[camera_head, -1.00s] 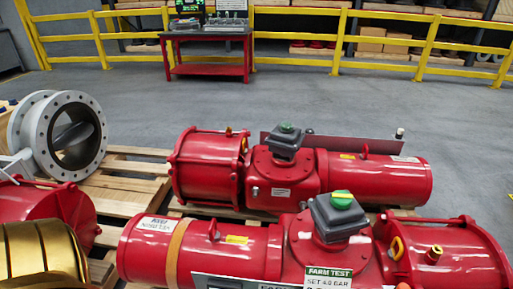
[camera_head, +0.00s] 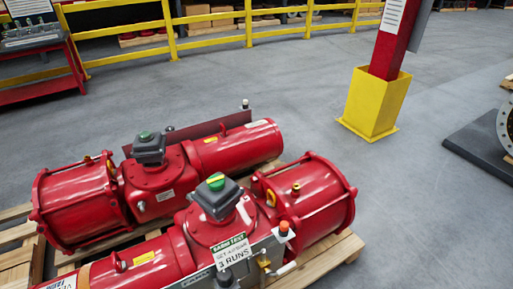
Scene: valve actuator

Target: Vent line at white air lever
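The nearer red valve actuator (camera_head: 317,204) lies on a pallet at the lower middle, with a grey box and green-yellow indicator (camera_head: 216,182) on top. A grey panel (camera_head: 243,270) runs along its front and carries a sign reading "3 RUNS" (camera_head: 232,252). At the panel's right end is a small white lever (camera_head: 284,269) beside a brass-coloured fitting (camera_head: 264,263). An orange-topped fitting (camera_head: 284,228) stands above it. Another slim white piece (camera_head: 243,212) shows beside the grey box; I cannot tell what it is. Neither of my grippers is in view.
A second red actuator (camera_head: 235,147) lies behind the first. A red post stands in a yellow base (camera_head: 375,103) at the upper right. A dark slab (camera_head: 480,145) bears a flanged part at the right edge. Grey floor (camera_head: 420,220) is clear right of the pallet.

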